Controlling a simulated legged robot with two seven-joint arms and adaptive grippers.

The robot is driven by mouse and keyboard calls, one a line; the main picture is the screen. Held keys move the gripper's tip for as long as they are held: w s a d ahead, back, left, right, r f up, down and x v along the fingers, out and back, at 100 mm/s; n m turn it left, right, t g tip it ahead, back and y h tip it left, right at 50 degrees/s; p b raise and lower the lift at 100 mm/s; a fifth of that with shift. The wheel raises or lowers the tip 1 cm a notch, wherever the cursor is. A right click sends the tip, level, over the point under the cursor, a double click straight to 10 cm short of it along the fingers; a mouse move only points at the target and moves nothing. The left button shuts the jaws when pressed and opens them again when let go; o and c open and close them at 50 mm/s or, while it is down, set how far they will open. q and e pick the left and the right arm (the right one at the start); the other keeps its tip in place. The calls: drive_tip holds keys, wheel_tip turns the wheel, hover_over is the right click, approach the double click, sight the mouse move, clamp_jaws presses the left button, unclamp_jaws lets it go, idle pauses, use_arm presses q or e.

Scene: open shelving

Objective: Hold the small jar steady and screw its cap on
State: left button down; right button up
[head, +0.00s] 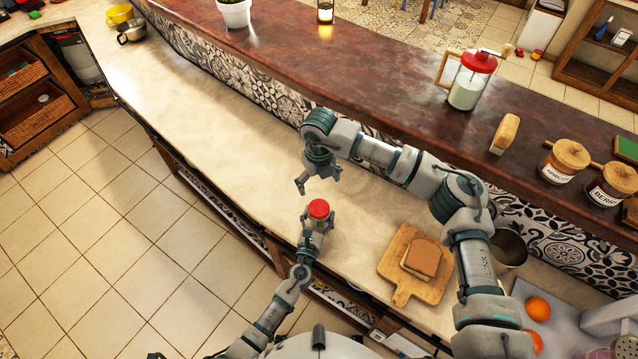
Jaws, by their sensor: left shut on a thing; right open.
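The small jar (317,222) stands near the front edge of the pale counter, mostly hidden by my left gripper. Its red cap (318,209) shows on top; I cannot tell how tightly it sits. My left gripper (316,228) is shut on the jar from the near side, below the cap. My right gripper (318,183) is open and empty, just behind and above the red cap and apart from it in the picture.
A cutting board (403,293) with bread (422,258) lies to the right, beside my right arm. Oranges (538,308) lie further right. A raised dark wooden shelf (390,75) runs behind, holding a red-lidded pitcher (466,88) and labelled jars (562,162).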

use_arm(q)
unclamp_jaws()
drive_tip(key=v, duration=1.2)
drive_tip(key=shift+f, duration=0.1)
